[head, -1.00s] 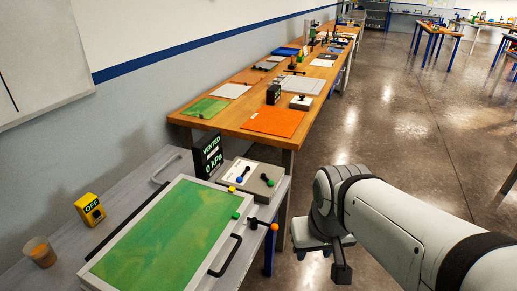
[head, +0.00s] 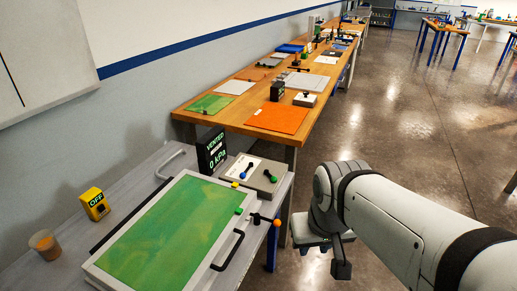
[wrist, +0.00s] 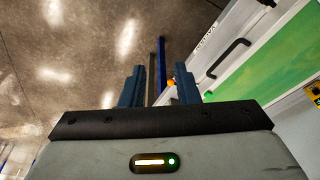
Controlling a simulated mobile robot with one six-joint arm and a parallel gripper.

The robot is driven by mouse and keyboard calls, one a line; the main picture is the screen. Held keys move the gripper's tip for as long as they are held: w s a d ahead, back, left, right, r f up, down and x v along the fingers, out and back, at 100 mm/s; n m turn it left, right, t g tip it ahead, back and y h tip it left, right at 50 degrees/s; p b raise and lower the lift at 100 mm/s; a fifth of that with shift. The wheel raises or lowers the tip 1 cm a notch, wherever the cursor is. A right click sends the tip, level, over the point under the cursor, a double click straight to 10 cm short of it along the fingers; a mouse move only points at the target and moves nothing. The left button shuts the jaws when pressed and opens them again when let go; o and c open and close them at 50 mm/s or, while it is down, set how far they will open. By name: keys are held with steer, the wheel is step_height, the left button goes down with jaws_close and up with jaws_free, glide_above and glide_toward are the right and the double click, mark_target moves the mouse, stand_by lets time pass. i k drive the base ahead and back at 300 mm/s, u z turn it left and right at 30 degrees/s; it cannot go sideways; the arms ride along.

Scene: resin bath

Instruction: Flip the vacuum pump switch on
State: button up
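The yellow switch box (head: 95,204) sits on the grey bench at the left in the head view, and its label reads OFF. Part of it also shows at the right edge of the wrist view (wrist: 314,92). A black display (head: 211,150) reads VENTED and 0 kPa. My gripper (wrist: 158,85) is open and empty, with its two blue-grey fingers apart in the wrist view. In the head view my gripper (head: 340,262) hangs over the floor to the right of the bench, well away from the switch box. Its fingers are partly hidden there.
A green-topped chamber lid (head: 160,240) with a black handle (head: 228,251) lies between my gripper and the switch box. A cup of amber liquid (head: 45,245) stands near the switch box. A grey valve block (head: 255,175) and wooden table (head: 240,125) lie beyond. The floor at right is clear.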

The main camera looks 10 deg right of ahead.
mark_target(274, 179)
steer(key=z, duration=0.4)
steer(key=k, duration=0.65)
steer(key=z, duration=0.95)
steer(key=k, duration=0.8)
steer(key=z, duration=0.25)
steer(key=i, duration=1.95)
steer(key=u, duration=1.5)
steer(key=i, duration=0.8)
steer(key=u, duration=0.3)
steer(key=k, duration=0.95)
steer(key=u, duration=0.15)
steer(key=i, duration=0.6)
